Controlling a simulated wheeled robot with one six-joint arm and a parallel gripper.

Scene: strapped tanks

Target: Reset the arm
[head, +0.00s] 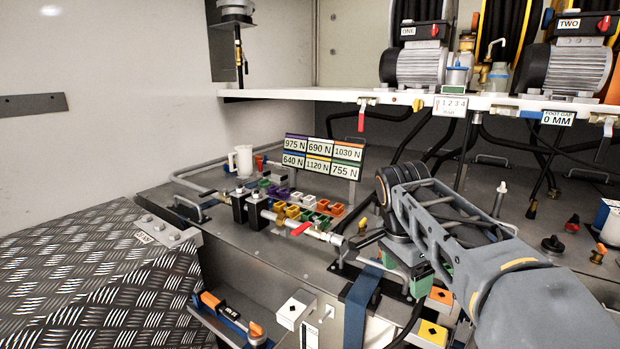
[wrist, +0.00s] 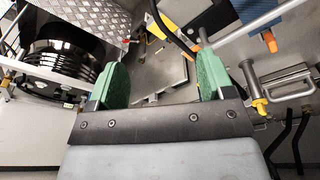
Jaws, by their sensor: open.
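My arm (head: 460,215) reaches in from the lower right of the head view, bent, with its wrist end over the grey bench top. My gripper (wrist: 160,78) fills the lower middle of the wrist view. Its two green finger pads stand well apart with nothing between them. In the head view the green of my gripper (head: 418,278) shows only partly below the wrist, close to the bench's front edge. I cannot tell whether it touches anything there.
Coloured blocks (head: 300,206), a pipe with a red-handled valve (head: 300,229) and a label board (head: 322,156) stand left of my arm. A blue strap (head: 360,296) lies near my gripper. A white shelf (head: 330,95) with motors (head: 425,68) is above. Tread plate (head: 90,280) lies lower left.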

